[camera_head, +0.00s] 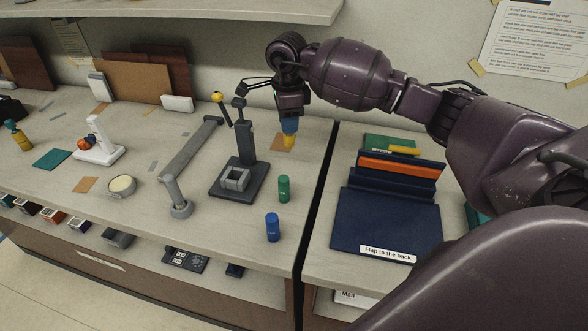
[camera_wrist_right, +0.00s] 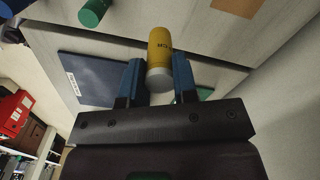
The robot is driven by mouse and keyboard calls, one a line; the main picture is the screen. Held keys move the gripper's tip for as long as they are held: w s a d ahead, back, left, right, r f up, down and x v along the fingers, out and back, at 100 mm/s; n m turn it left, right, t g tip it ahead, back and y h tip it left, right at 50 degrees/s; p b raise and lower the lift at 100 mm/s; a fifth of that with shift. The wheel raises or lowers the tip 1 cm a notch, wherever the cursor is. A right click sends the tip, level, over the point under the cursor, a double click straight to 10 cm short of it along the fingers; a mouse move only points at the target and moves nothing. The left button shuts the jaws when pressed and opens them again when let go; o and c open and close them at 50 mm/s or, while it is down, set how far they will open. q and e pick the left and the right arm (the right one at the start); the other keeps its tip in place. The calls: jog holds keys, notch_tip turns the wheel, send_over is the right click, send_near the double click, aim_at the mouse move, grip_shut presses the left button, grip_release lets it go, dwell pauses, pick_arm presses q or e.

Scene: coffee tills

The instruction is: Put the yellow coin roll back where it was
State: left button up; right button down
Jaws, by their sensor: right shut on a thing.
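The yellow coin roll (camera_head: 289,142) is held upright in my right gripper (camera_head: 289,126), at the back right of the left counter. In the right wrist view, the yellow coin roll (camera_wrist_right: 160,48) sits between the blue fingers of my right gripper (camera_wrist_right: 154,78), its pale end toward the palm. In the head view, its lower end is over or beside a tan square (camera_head: 276,143); I cannot tell whether it touches the counter. A green roll (camera_head: 284,189) and a blue roll (camera_head: 272,227) stand upright nearer the front. My left gripper is not in view.
A dark press with a lever (camera_head: 245,150) stands left of the held roll. A gap separates the counters. A grey bar (camera_head: 190,155) and white stand (camera_head: 98,150) are farther left.

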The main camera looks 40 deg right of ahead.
jog(key=shift+w+d+f+m+b, duration=0.2)
jog(key=shift+d+f+m, duration=0.35)
jog(key=shift+f, duration=1.1)
jog(key=shift+w+d+f+m+b, duration=0.15)
jog(key=shift+d+f+m, duration=0.45)
jog(key=shift+f, duration=1.05)
jog(key=shift+w+d+f+m+b, duration=0.1)
jog(key=shift+w+d+f+m, duration=0.15)
jog(key=shift+f+m, duration=1)
jog(key=shift+f+n, duration=0.4)
jog(key=shift+f, duration=0.1)
jog(key=c, duration=0.9)
grip_release()
notch_tip(320, 180, up, 12)
jog(key=shift+r, duration=0.15)
